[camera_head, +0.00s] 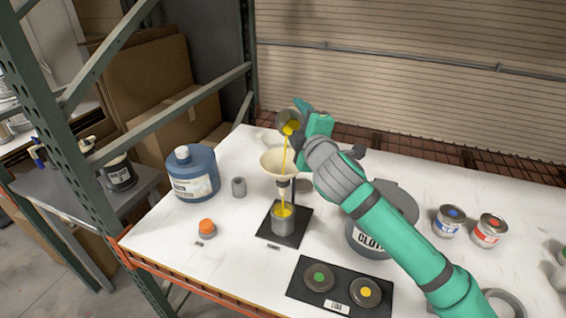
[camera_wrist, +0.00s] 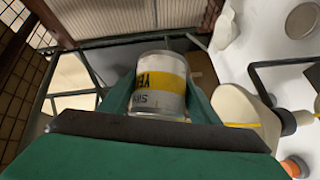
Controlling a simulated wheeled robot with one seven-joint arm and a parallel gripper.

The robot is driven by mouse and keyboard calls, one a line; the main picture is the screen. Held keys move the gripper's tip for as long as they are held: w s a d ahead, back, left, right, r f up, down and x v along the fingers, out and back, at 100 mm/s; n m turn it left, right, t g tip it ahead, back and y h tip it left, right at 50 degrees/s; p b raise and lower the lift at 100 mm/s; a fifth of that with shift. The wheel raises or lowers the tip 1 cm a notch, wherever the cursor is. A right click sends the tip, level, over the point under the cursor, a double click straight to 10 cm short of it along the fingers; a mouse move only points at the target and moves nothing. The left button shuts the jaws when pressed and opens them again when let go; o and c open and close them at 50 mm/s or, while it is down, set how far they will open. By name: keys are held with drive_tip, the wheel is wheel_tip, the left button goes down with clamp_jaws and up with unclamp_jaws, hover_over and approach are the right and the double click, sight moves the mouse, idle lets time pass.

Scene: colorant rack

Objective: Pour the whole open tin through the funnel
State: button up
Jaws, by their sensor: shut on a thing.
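My gripper (camera_head: 306,119) is shut on a tin (camera_head: 284,120) and holds it tilted above the funnel. In the wrist view the tin (camera_wrist: 160,85) has a white label with a yellow band and sits between both fingers. A thin yellow stream falls from its mouth into the cream funnel (camera_head: 271,163), which also shows in the wrist view (camera_wrist: 233,104). The funnel is held by a dark stand. Below its spout a grey metal cup (camera_head: 283,223) stands on a black base (camera_head: 268,238), with yellow liquid at its top.
A blue jug (camera_head: 190,178) and an orange-capped item (camera_head: 207,228) stand left. A grey bin marked CLOTH (camera_head: 366,243) is partly behind my arm. Blue and red tins (camera_head: 448,222) stand right. A black tray (camera_head: 306,298) with two lids lies in front.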

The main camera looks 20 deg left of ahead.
sight(294, 107)
drive_tip(key=shift+s+r, duration=0.1)
drive_tip(key=shift+s, duration=0.2)
drive_tip(key=shift+s+a+r+n+t+y, duration=0.1)
drive_tip(key=shift+r+n+t+y, duration=0.15)
drive_tip(key=shift+n+t, duration=0.15)
drive_tip(key=shift+s+r+n+t+y, duration=0.1)
drive_tip(key=shift+n+t+y, duration=0.2)
drive_tip(key=shift+n, duration=0.1)
idle(1.3)
drive_tip(key=shift+s+r+n+t+y, duration=0.25)
drive_tip(key=shift+r+n+t+y, duration=0.15)
drive_tip(key=shift+r+n, duration=0.5)
idle(0.8)
drive_tip(key=shift+s+r+y+b, duration=0.15)
drive_tip(key=shift+r+y+b, duration=0.2)
drive_tip(key=shift+c, duration=0.2)
idle(0.3)
drive_tip(key=f+m+h, duration=0.1)
drive_tip(key=w+f+m+g, duration=0.1)
drive_tip(key=shift+f+h, duration=0.3)
drive_tip(key=shift+h, duration=0.1)
drive_tip(key=shift+w+f+m+g+h, duration=0.25)
drive_tip(key=shift+f+m+g+h, duration=0.1)
drive_tip(key=shift+m+g, duration=0.2)
